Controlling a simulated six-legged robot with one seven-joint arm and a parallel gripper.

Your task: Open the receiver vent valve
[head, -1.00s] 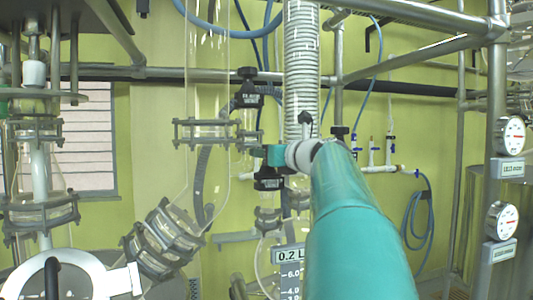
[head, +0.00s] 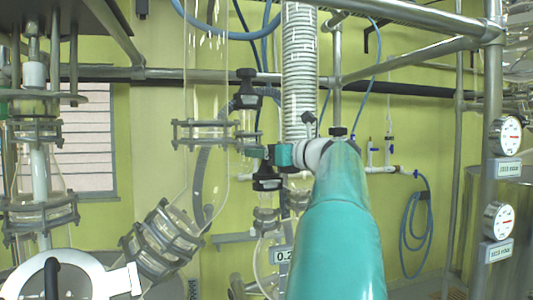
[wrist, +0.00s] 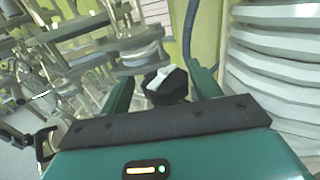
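A black valve knob with a pale bar across its face (wrist: 165,84) shows in the wrist view. I take it for the vent valve; no label can be read. My gripper (wrist: 162,92) is open, with one teal finger on each side of the knob. The knob sits nearer the right finger, with a wider gap on the left. I cannot tell whether the fingertips reach past its face. In the head view my gripper (head: 257,153) is beside the glass column, just above a black fitting (head: 267,182); the knob between the fingers cannot be made out there.
A ribbed white hose (head: 299,75) hangs close behind my wrist; it fills the right of the wrist view. A glass column (head: 205,90) with a clamped flange (head: 205,133) stands left of my gripper. Another black fitting (head: 246,88) is above. Steel rails (head: 415,58) cross at right.

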